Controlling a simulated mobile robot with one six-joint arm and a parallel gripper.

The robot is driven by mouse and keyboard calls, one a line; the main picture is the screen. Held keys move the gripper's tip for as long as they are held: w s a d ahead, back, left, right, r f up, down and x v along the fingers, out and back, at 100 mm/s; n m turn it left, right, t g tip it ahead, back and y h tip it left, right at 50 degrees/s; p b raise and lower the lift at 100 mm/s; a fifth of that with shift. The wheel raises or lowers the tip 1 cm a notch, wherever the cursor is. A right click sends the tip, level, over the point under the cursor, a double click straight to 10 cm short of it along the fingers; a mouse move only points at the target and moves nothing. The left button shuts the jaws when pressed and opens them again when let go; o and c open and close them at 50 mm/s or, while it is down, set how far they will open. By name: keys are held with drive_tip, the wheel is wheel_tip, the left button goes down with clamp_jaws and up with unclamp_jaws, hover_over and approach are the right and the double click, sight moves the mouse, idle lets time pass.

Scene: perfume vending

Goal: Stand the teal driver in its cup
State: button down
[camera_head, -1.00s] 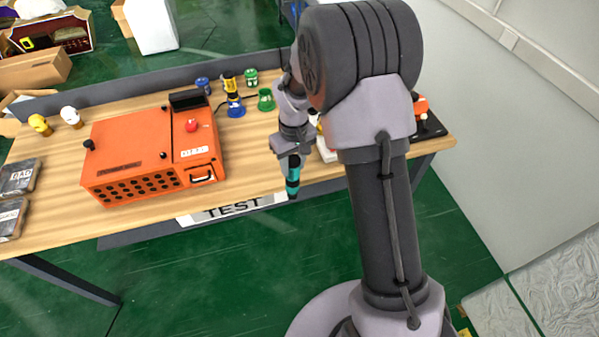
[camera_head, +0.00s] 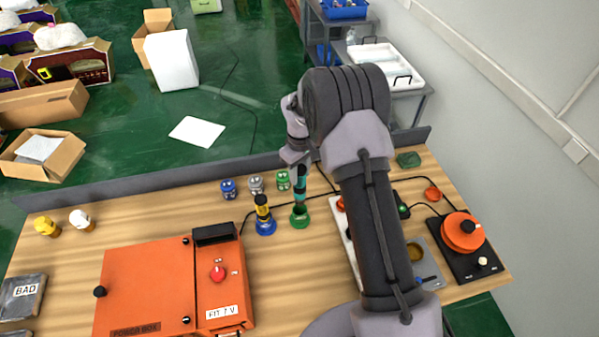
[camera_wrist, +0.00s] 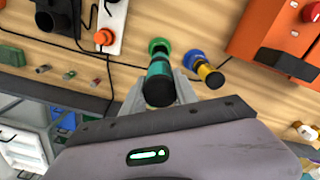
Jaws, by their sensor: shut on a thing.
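The teal driver (camera_head: 300,190) hangs upright below my gripper (camera_head: 299,166), which is shut on it. Its lower end is at the mouth of the green cup (camera_head: 299,219) on the table. I cannot tell whether the tip is inside the cup or just above it. In the wrist view, the teal driver (camera_wrist: 160,75) lies between the two fingers of my gripper (camera_wrist: 160,92), its dark end towards the camera. The green cup (camera_wrist: 158,45) shows just beyond the driver's far end.
A yellow-and-black driver (camera_head: 262,208) stands in a blue cup (camera_head: 265,228) just left of the green cup. Small blue, grey and green jars (camera_head: 256,184) stand behind. An orange box (camera_head: 150,285) is at left. A white power strip (camera_head: 345,235) lies to the right.

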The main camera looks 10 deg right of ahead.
drive_tip(key=shift+w, duration=0.25)
drive_tip(key=shift+s+f, duration=0.2)
drive_tip(key=shift+s, duration=0.15)
drive_tip(key=shift+s+f+b, duration=0.15)
drive_tip(key=shift+f+b, duration=0.2)
drive_tip(key=shift+b, duration=0.1)
drive_tip(key=shift+f+b, duration=0.5)
drive_tip(key=shift+f, duration=0.6)
drive_tip(key=shift+w, duration=0.2)
drive_tip(key=shift+b, duration=0.35)
drive_tip(key=shift+f, duration=0.1)
